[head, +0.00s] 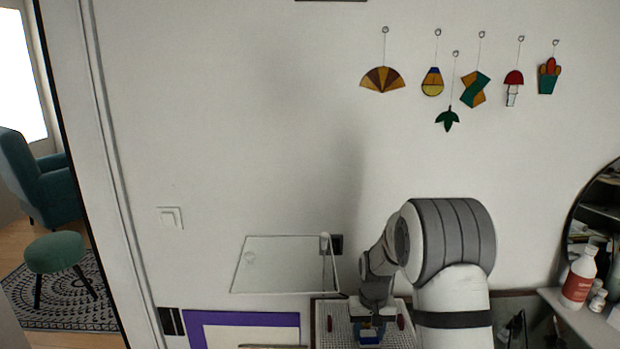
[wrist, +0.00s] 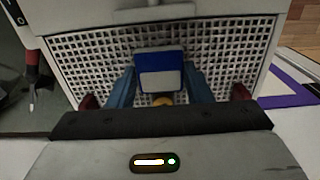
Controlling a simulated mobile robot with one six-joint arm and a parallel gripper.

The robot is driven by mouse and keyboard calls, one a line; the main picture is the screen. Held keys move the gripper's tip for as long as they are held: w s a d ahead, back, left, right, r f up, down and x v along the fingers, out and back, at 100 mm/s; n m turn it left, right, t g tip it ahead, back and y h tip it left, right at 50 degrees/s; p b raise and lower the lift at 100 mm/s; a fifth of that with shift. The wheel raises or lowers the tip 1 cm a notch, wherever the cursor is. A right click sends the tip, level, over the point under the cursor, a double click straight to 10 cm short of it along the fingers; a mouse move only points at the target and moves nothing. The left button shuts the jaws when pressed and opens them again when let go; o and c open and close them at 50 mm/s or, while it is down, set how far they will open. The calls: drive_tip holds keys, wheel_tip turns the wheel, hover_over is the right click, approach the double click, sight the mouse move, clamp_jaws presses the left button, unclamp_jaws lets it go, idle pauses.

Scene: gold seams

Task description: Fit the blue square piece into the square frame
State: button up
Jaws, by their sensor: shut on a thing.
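The blue square piece (wrist: 160,72) shows in the wrist view between the two blue fingers of my gripper (wrist: 160,80), which is shut on it. Part of its face looks pale, perhaps from glare. It is over a white perforated grid surface (wrist: 90,55); I cannot tell whether it touches it. In the head view my gripper (head: 369,330) points down over the same grid at the bottom edge, and the piece is barely seen there. I cannot make out the square frame for sure. A purple-bordered white sheet or panel (head: 193,328) lies left of the grid.
A clear panel (head: 285,265) stands near the wall behind the work area. Stained-glass ornaments (head: 383,80) hang high on the wall. A white bottle (head: 578,277) stands on a shelf at the right. A green stool (head: 54,251) is far left.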

wheel_tip(320, 180, up, 11)
drive_tip(key=p, duration=0.6)
idle(1.7)
drive_tip(key=shift+f, duration=0.1)
